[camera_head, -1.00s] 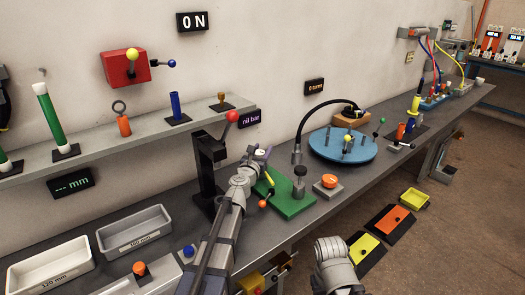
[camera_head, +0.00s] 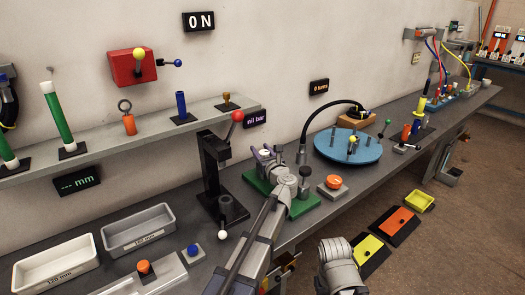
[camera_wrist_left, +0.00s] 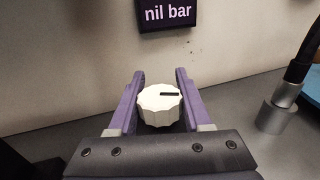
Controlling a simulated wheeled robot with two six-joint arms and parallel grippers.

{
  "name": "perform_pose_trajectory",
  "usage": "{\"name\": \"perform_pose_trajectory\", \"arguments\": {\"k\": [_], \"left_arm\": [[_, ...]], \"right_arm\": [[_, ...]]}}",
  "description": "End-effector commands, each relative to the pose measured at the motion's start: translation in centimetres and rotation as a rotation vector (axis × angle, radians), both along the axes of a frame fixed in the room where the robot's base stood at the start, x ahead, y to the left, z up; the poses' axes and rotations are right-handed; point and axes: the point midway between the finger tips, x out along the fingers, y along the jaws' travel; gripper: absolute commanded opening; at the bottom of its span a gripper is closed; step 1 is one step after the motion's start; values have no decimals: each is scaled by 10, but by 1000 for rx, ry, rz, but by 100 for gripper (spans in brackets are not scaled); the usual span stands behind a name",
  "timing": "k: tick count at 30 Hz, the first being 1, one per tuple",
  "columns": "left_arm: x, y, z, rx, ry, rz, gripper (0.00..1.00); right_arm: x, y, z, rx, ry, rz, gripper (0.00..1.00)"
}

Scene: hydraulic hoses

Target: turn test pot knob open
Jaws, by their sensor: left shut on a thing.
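The test pot knob is a white fluted knob (camera_wrist_left: 160,105) with a black mark that points to the right in the left wrist view. My left gripper (camera_wrist_left: 158,98) has its two purple fingers on either side of the knob and is shut on it. In the head view my left gripper (camera_head: 266,156) is over the green plate (camera_head: 303,207), and the arm hides much of that plate. The display (camera_head: 257,120) above reads "nil bar". My right gripper is not in view.
A black press stand with a red ball (camera_head: 238,115) stands left of my left gripper. An orange button (camera_head: 333,182) and a blue round plate (camera_head: 347,147) are to the right. A hose fitting (camera_wrist_left: 278,115) stands right of the knob. Grey (camera_head: 139,243) and white trays are at left.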

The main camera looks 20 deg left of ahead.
Motion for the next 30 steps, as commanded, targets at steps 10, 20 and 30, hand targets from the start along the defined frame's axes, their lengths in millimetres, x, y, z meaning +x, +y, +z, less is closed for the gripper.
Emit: {"name": "perform_pose_trajectory", "arguments": {"k": [10, 20, 30], "left_arm": [[-1, 2, 1, 1, 0, 90, 0], [-1, 2, 1, 3, 0, 97, 0], [-1, 3, 0, 1, 0, 96, 75]], "right_arm": [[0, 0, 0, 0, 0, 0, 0], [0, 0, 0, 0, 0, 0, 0], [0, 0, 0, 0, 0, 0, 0]]}}
